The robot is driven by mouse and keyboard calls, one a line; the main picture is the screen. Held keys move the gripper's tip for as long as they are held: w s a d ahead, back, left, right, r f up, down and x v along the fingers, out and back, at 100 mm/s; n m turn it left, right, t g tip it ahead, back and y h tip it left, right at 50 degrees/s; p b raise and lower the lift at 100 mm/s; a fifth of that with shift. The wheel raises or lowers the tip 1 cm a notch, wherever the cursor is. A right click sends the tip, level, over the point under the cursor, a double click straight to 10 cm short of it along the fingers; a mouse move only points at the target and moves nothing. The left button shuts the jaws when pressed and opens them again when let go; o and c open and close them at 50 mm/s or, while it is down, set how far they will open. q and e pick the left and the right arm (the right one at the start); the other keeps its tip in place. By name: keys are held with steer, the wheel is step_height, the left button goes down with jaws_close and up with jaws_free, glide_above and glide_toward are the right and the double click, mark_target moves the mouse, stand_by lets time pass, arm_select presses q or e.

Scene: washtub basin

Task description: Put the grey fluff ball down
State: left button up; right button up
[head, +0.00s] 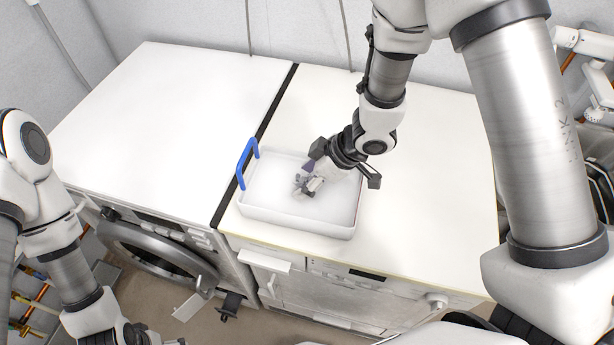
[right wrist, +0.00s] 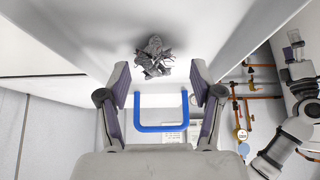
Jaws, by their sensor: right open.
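The grey fluff ball (head: 303,184) is a small ragged grey tangle inside the white tub (head: 297,228), which stands on the white worktop. In the right wrist view the fluff ball (right wrist: 153,57) appears against the tub's white floor, just beyond my fingertips, with clear space on both sides. My right gripper (head: 318,178) reaches down into the tub above and beside the ball. Its two fingers (right wrist: 160,74) are spread and nothing is held between them. It partly hides the ball in the head view. My left arm enters at the lower left; its gripper does not show.
The tub has a blue handle (head: 246,163) at its left end, which also shows in the right wrist view (right wrist: 161,127). The left worktop (head: 165,105) is bare, across a dark gap. A washing machine (head: 165,257) stands below it. Pipes run at the right.

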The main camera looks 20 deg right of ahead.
steer(key=p+v, duration=0.3)
steer(key=v, duration=0.9)
steer(key=shift+w, duration=0.2)
